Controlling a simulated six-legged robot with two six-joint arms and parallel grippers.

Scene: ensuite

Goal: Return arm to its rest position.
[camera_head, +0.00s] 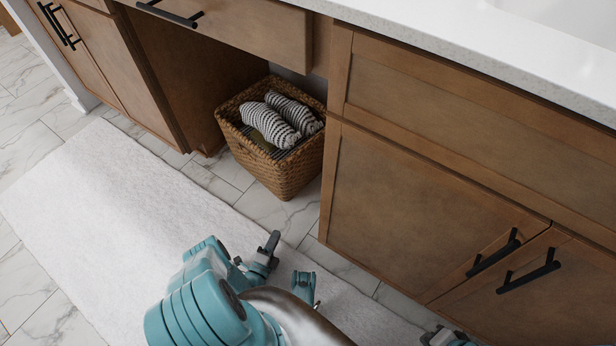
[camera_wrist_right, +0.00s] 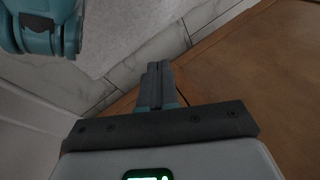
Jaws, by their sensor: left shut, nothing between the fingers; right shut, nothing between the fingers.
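My teal left arm is folded low in the head view, above the white rug. My left gripper (camera_head: 271,243) is a small dark shape at the end of this arm, shut and empty, over the floor in front of the basket. My right gripper (camera_wrist_right: 157,85) shows in the right wrist view with its two grey fingers together and nothing between them. Its fingers point toward the tiled floor beside a brown wooden cabinet face. A teal part of my own body fills the top left corner of the right wrist view.
A wicker basket (camera_head: 270,165) with rolled striped towels (camera_head: 272,122) stands in the vanity's open bay. Wooden cabinet doors (camera_head: 415,215) with black handles (camera_head: 528,275) are at the right under a white counter (camera_head: 480,45). The white rug (camera_head: 110,215) at left is clear.

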